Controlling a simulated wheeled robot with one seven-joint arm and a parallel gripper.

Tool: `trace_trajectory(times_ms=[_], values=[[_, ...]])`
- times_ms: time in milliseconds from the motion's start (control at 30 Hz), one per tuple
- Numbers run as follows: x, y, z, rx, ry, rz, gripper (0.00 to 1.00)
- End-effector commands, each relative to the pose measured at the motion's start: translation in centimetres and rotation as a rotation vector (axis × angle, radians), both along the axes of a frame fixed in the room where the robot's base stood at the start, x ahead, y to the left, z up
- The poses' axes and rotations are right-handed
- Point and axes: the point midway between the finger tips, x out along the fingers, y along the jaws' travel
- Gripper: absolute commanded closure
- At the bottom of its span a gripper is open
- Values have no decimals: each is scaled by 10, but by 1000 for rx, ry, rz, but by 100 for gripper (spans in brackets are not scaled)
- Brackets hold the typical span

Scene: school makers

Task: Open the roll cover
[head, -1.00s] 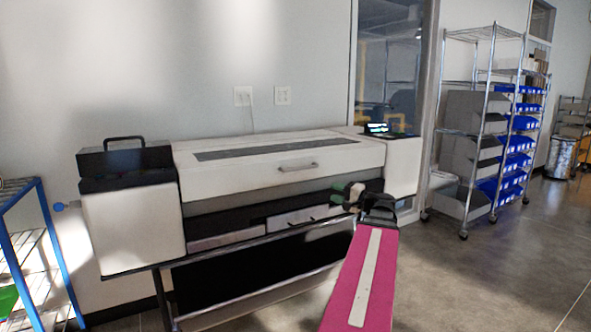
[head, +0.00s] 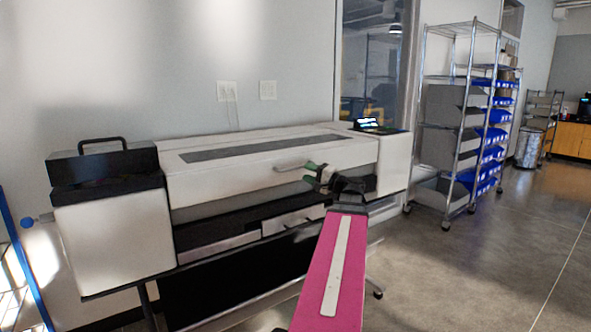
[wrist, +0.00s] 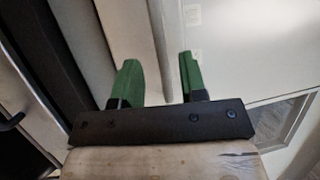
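The roll cover (head: 262,162) is the long white lid on the front of the wide printer, with a dark strip along its top. It looks closed. Its grey bar handle (head: 287,167) is on the lid's front face. My gripper (head: 312,174) is at the right end of this handle, in front of the lid. In the wrist view, my gripper's green fingers (wrist: 160,77) are spread apart. A pale grey bar, perhaps the handle, runs between them in that view; I cannot tell whether they touch it.
The printer's white left end (head: 115,235) carries a black box with a handle. A small lit screen (head: 369,123) is on its right end. Wire shelving with blue bins (head: 492,135) stands to the right. A blue-framed rack (head: 24,270) is at the left edge. The right floor is clear.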

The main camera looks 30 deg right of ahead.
Motion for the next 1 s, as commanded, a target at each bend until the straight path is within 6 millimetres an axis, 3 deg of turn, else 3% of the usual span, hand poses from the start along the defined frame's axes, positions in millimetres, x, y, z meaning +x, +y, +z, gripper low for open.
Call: trace_trajectory(times_ms=[300, 767, 800, 900, 1000], values=[[41, 21, 8, -1, 1, 1, 61], [51, 27, 10, 0, 1, -1, 61], [51, 27, 10, 0, 1, -1, 64], [51, 27, 10, 0, 1, 0, 97], [51, 27, 10, 0, 1, 0, 100]])
